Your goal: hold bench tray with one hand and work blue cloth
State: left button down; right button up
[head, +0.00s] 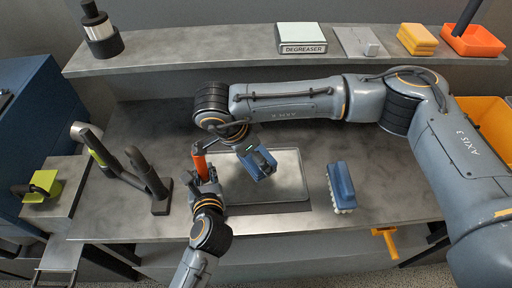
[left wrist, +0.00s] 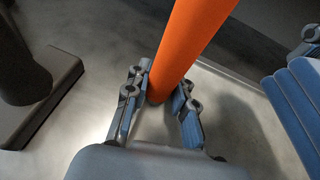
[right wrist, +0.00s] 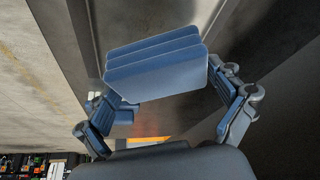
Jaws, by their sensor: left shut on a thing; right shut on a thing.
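The bench tray (head: 290,172) is a shallow grey metal tray lying flat on the bench. An orange upright handle (head: 200,166) stands at its left edge. My left gripper (head: 205,185) is shut around the lower part of this handle, which also shows between the fingers in the left wrist view (left wrist: 185,45). My right gripper (head: 246,148) reaches in from the right over the tray and is shut on the folded blue cloth (head: 258,165). In the right wrist view the cloth (right wrist: 155,65) shows as stacked blue layers. I cannot tell whether it touches the tray.
A blue brush-like block with pale bristles (head: 341,187) lies right of the tray. A dark stand (head: 150,180) is on the left. The back shelf holds a degreaser box (head: 302,38), yellow sponges (head: 417,39) and an orange bin (head: 473,42). Bare bench lies between tray and block.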

notch_tip(320, 180, down, 6)
jog(key=shift+r, duration=0.1)
jog(key=shift+d+f, duration=0.2)
jog(key=shift+d, duration=0.6)
jog(key=shift+c, duration=0.4)
jog(key=shift+d, duration=1.4)
jog(key=a, duration=0.4)
jog(key=shift+a+r, duration=0.2)
jog(key=shift+r, duration=3.9)
jog(key=shift+f, duration=0.15)
